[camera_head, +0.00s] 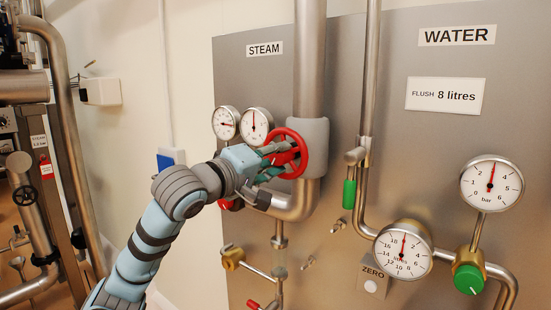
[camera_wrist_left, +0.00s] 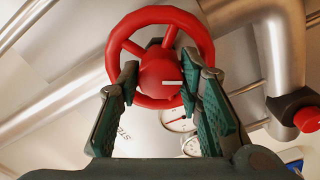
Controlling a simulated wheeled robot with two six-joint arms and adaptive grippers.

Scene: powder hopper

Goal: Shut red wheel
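The red wheel (camera_head: 299,153) is on the steam pipe under the STEAM label, on the grey panel. My left gripper (camera_head: 277,160) is at the wheel, coming from the left. In the left wrist view the red wheel (camera_wrist_left: 160,20) shows its rim, spokes and round hub. The left gripper's two green fingers (camera_wrist_left: 157,90) stand apart, one on each side of the hub and lower rim. The fingertips overlap the rim in the picture; I cannot tell whether they touch it. My right gripper is not in view.
Two gauges (camera_head: 257,124) are just left of the wheel. The steam pipe (camera_head: 309,60) runs vertically behind it. A green-handled valve (camera_head: 349,194), the water gauge (camera_head: 491,183), the litres gauge (camera_head: 403,250) and a green knob (camera_head: 468,279) are to the right.

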